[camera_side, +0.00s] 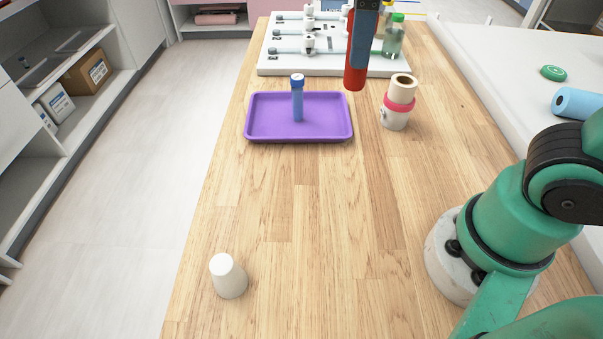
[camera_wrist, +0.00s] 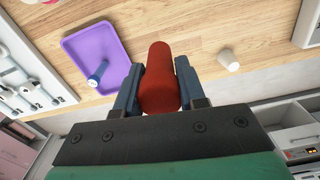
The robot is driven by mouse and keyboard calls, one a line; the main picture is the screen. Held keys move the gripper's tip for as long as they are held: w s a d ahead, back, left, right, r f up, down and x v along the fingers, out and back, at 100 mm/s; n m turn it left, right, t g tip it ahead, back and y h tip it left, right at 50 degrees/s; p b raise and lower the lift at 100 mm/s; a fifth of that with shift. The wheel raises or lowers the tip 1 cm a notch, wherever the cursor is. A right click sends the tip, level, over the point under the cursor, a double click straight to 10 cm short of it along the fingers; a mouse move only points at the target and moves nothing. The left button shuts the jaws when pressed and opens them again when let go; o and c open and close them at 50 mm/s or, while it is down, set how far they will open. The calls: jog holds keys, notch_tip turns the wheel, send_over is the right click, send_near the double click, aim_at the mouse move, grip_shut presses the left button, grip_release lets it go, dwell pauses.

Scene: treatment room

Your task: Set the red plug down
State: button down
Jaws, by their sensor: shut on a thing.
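The red plug (camera_wrist: 159,75) is between the two fingers of my gripper (camera_wrist: 158,88) in the wrist view. My gripper is shut on it. In the side view the red plug (camera_side: 354,78) hangs below the blue-grey fingers of my gripper (camera_side: 362,50), in the air. It appears between the purple tray (camera_side: 270,133) on the left and the white cup-like holder with a pink band (camera_side: 397,103) on the right. Its height above the table is hard to judge.
A blue-capped tube (camera_side: 297,100) stands upright in the purple tray. A white board with several fittings (camera_side: 275,68) and bottles (camera_side: 394,38) is at the back. A white cup (camera_side: 228,276) stands at the front left. The middle of the wooden table (camera_side: 310,210) is clear.

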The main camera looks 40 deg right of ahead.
jog(key=s+a+n, duration=0.5)
jog(key=s+a, duration=0.1)
jog(key=a, duration=0.4)
jog(key=s+a+n, duration=0.5)
jog(key=s+a, duration=0.2)
jog(key=a, duration=0.3)
notch_tip(320, 180, down, 20)
jog(key=shift+w+f, duration=0.1)
jog(key=c, duration=0.5)
grip_release()
jog(key=shift+f, duration=0.1)
